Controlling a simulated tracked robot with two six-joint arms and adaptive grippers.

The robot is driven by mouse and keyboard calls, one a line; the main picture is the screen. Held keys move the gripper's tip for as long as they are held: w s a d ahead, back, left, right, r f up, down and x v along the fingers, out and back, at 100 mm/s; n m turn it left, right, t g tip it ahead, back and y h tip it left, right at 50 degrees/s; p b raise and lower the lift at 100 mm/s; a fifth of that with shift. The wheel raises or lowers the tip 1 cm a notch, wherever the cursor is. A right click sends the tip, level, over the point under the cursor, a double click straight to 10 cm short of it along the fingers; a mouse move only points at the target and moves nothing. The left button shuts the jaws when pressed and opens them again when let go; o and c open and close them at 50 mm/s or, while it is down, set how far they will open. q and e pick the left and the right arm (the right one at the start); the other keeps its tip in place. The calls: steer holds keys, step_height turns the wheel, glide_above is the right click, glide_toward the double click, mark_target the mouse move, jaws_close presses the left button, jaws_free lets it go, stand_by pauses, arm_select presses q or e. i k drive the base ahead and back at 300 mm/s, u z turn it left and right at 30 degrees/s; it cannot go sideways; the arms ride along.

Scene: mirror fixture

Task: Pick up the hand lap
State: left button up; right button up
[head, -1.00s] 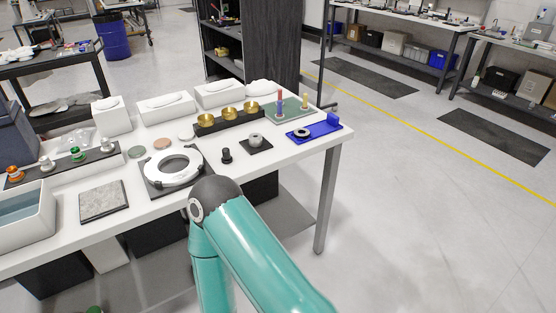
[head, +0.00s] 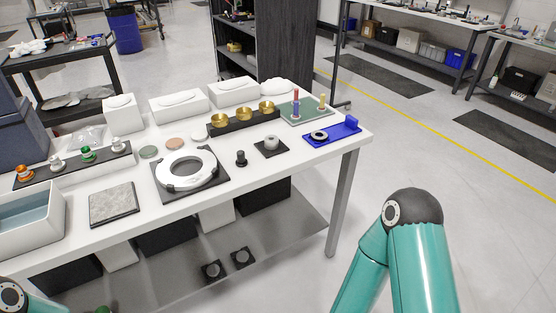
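No label marks the hand lap, and I cannot tell for sure which thing it is. A small black knobbed piece (head: 240,158) stands upright on the white table. Right of it, a grey metal cylinder (head: 271,141) sits on a black square plate (head: 260,150). Left of them, a white ring fixture (head: 163,178) with dark clamps lies on a black base. Neither gripper is in view. Only my teal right arm at the lower right and a bit of my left arm at the bottom left corner show, both off the tabletop.
The white table (head: 150,213) also bears brass cups (head: 243,112), a blue tray (head: 345,133), a green board (head: 306,117) with upright pegs, a grey stone plate (head: 113,204), a water tub (head: 30,222) and white boxes (head: 178,105). Its lower shelf (head: 285,225) holds two dark fixtures.

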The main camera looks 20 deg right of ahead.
mark_target(241, 162)
steer(key=u, duration=0.25)
steer(key=i, duration=0.1)
steer(key=z, duration=1.4)
steer(key=k, duration=0.4)
steer(key=z, duration=0.8)
steer(key=k, duration=0.85)
steer(key=z, duration=0.7)
steer(key=i, duration=0.55)
steer(key=u, duration=1.25)
steer(key=i, duration=1.35)
steer(key=u, duration=0.8)
steer(key=i, duration=0.55)
steer(key=u, duration=0.05)
